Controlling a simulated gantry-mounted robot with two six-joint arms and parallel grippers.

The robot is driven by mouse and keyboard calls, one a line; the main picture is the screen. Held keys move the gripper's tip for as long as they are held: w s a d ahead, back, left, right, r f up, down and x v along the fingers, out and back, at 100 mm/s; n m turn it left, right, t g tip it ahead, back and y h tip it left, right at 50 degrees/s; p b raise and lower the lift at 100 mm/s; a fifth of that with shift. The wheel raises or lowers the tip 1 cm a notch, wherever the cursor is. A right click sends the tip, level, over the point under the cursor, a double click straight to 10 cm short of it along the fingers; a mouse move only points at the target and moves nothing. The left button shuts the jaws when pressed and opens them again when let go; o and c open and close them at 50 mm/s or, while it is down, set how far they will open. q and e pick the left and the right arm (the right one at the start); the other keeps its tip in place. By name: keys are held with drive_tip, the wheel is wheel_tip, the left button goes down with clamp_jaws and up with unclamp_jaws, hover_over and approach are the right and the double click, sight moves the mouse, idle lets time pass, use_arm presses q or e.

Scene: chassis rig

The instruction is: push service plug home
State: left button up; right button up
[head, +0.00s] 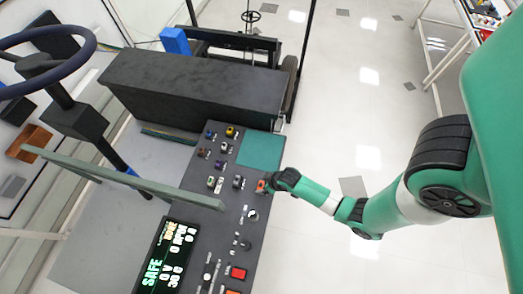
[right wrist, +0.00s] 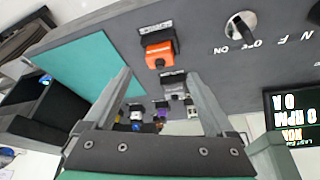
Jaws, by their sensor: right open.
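The service plug, an orange block in a black socket, sits on the grey console panel near its right edge in the head view (head: 262,186). In the right wrist view the orange plug (right wrist: 158,54) shows under a small label, beyond the fingertips. My right gripper (head: 271,184) is beside the plug at the panel's right edge. Its two fingers (right wrist: 158,74) are apart with nothing between them, and the plug lies just past their tips. I cannot tell how deep the plug sits or whether a finger touches it. My left gripper is not in view.
A rotary switch (right wrist: 241,26) sits beside the plug. Several coloured connectors (head: 220,160) and a teal pad (head: 260,150) share the panel. A lit display (head: 168,255), red buttons (head: 238,272), a steering wheel (head: 45,60) and a black seat block (head: 190,85) are nearby.

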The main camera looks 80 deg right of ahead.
drive_tip(key=p+v, duration=0.4)
drive_tip(key=v, duration=0.2)
drive_tip(key=shift+s, duration=0.1)
drive_tip(key=shift+r, duration=0.1)
